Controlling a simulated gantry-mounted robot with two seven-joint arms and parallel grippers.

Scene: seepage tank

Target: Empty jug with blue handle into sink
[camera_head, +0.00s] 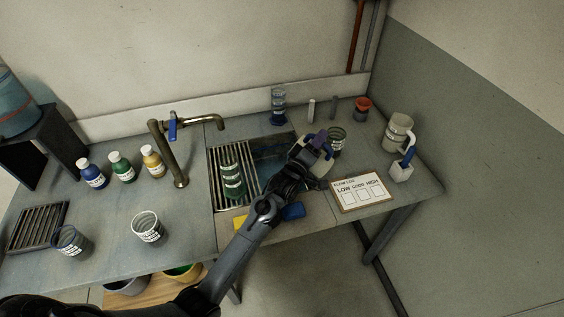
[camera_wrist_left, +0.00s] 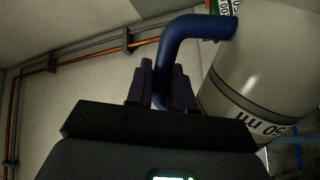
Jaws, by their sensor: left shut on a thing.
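My left gripper (camera_head: 321,143) reaches over the right side of the sink (camera_head: 268,165). In the left wrist view its purple fingers (camera_wrist_left: 163,85) are shut on the blue handle (camera_wrist_left: 190,35) of a pale jug (camera_wrist_left: 255,65). The jug has dark lines and volume lettering, which reads upside down there. Its body fills the right of that view, and its rim is out of frame. In the head view my gripper and arm cover most of it, so its tilt and contents cannot be told. My right gripper is not in view.
A brass tap (camera_head: 172,155) stands left of the sink. A slatted rack (camera_head: 220,200) holds a green-marked beaker (camera_head: 232,183). Another beaker (camera_head: 337,137) stands behind my gripper. A beige jug (camera_head: 397,132) and a log card (camera_head: 360,191) sit to the right. Several bottles stand left.

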